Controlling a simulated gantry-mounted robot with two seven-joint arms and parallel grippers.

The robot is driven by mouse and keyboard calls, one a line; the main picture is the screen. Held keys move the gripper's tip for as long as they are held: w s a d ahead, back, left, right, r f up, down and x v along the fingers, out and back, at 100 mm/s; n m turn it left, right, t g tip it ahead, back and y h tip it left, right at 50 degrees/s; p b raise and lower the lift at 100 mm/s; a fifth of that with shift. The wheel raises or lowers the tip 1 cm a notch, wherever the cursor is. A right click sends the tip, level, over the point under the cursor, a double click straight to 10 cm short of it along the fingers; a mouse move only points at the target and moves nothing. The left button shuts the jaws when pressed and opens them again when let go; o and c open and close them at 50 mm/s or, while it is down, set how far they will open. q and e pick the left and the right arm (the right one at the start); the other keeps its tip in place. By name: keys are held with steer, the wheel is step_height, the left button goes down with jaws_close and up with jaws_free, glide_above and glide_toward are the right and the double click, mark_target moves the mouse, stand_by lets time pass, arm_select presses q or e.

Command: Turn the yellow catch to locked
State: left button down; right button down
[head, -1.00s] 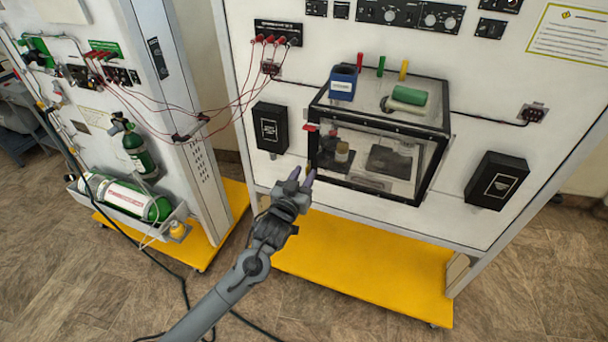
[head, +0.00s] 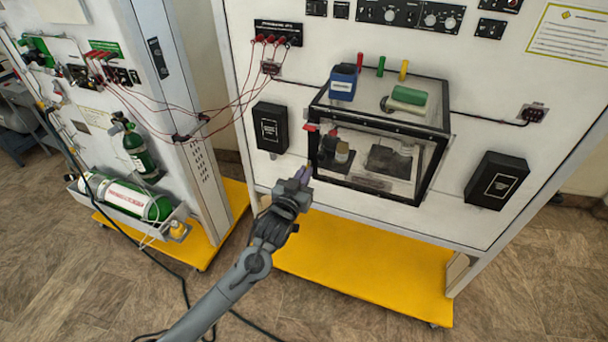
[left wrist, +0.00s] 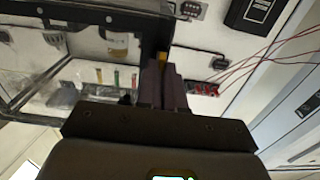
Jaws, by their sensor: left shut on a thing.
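The yellow catch (left wrist: 162,57) shows as a small yellow piece at the fingertips in the left wrist view, by the dark frame edge of the clear-sided chamber (head: 425,176). In the head view my gripper hides it at the chamber's lower left corner. My left gripper (head: 304,174) is at that corner with its fingers closed together on the catch. Its fingers (left wrist: 165,80) also show in the left wrist view. How far the catch is turned cannot be told. My right gripper is in neither view.
A blue container (head: 342,84) and a green block (head: 409,95) sit on the chamber. A red piece (head: 311,127) is at its left edge. Black boxes (head: 270,128) (head: 497,181) flank it. Red cables hang at left above a yellow base (head: 365,267).

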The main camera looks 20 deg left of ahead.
arm_select(q)
steer(key=shift+r, duration=0.1)
steer(key=shift+d+f+m+p, duration=0.15)
steer(key=shift+m+p, duration=1.25)
steer(key=shift+m, duration=1.55)
steer(key=shift+d+f+m+p, duration=0.1)
steer(key=shift+m+p, duration=1.25)
steer(key=shift+m, duration=1.55)
steer(key=shift+d+f+m+p, duration=0.15)
steer(key=shift+m+p, duration=1.25)
steer(key=shift+m, duration=1.55)
steer(key=c, duration=1.3)
jaws_free()
steer(key=shift+o, duration=0.2)
